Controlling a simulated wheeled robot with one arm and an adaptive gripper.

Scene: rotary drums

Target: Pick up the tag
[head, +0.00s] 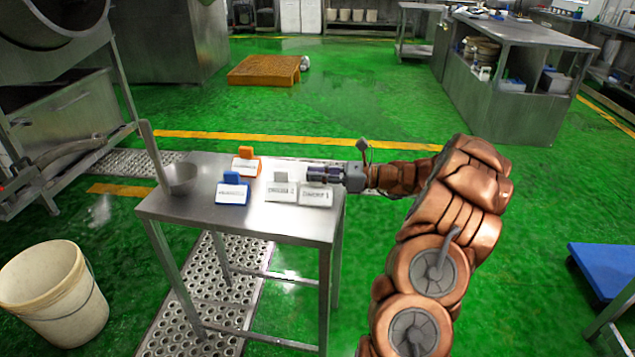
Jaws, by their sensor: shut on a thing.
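Several small tags with labelled faces stand on the steel table (215,225). One is orange (246,163), one is blue (233,189), and two are pale grey-white. The left pale tag (281,191) stands beside the right pale tag (315,195). My gripper (316,174) comes in from the right, at the top of the right pale tag, and is shut on it. The fingers hide that tag's upper part. The labels are too small to read surely. I cannot tell whether the held tag still touches the table.
A metal ladle (178,179) with an upright handle sits at the table's left end. A cream bucket (54,292) stands on the floor at left. A blue platform (606,268) is at right. Open green floor lies behind the table, with an orange pallet (264,71) farther back.

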